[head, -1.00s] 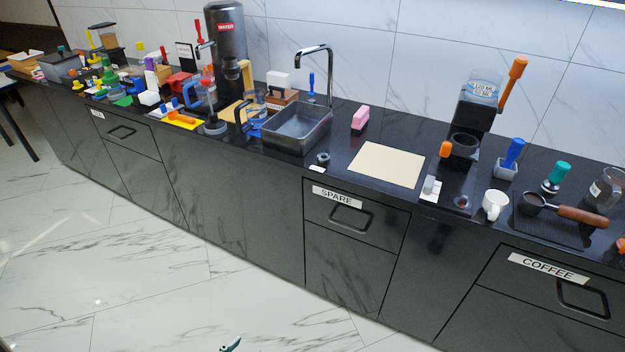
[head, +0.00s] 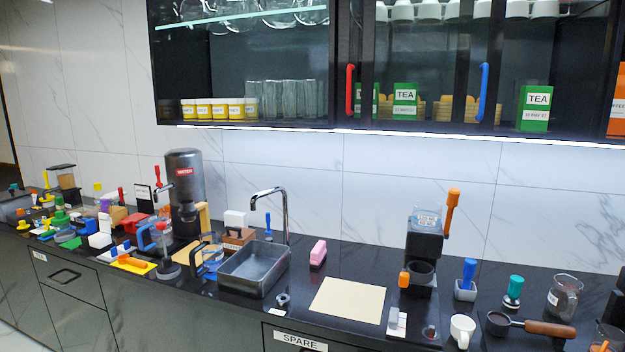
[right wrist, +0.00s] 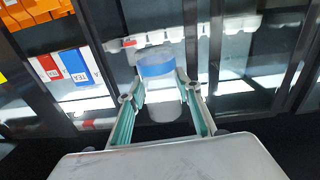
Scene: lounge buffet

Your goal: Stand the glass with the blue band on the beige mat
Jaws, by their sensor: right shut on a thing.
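In the right wrist view my right gripper (right wrist: 158,82) is shut around a clear glass with a blue band (right wrist: 157,66). The band is near the far end of the glass, and its body shows between the two fingers. Cabinet shelves fill the background there. The beige mat (head: 347,300) lies flat and bare on the black counter in the head view, right of the sink. Neither gripper shows in the head view.
A steel sink (head: 254,270) with a tap stands left of the mat, and a pink block (head: 318,253) behind it. A grinder (head: 424,245), white mug (head: 462,330) and portafilter (head: 530,325) stand to the right. A glass-fronted cabinet (head: 335,60) hangs above.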

